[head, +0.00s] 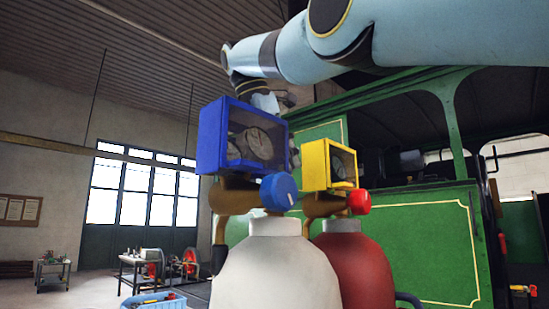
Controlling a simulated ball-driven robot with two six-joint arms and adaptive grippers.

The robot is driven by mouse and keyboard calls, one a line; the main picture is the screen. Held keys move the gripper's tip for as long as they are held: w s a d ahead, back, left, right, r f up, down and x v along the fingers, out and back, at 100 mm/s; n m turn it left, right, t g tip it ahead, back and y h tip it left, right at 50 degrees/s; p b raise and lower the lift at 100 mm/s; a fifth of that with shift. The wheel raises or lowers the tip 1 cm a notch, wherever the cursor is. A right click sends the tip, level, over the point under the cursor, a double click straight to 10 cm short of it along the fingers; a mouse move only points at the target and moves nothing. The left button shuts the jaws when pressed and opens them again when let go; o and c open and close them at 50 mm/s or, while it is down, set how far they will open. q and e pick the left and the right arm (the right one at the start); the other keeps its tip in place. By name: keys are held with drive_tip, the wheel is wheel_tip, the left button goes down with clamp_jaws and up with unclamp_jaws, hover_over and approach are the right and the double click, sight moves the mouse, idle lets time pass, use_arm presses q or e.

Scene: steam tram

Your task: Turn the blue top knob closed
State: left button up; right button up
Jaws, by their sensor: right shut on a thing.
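A blue gauge housing (211,138) with a clear front stands above a white gas cylinder (277,262). A round blue knob (276,192) sticks out from the brass fitting (232,199) below the housing, with no gripper on it. My right gripper (266,103) comes down from the upper right, just behind the housing's top edge. Its fingertips are mostly hidden by the housing. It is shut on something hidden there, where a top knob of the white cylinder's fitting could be. I cannot see that knob or how far it is turned. My left gripper is not in view.
A yellow gauge housing (314,164) with a red knob (359,201) stands close on the right, above a red cylinder (352,265). The green tram (420,240) fills the right behind them. A blue crate (150,301) and a work table (130,262) are at lower left.

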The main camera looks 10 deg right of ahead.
drive_tip(key=o, duration=1.2)
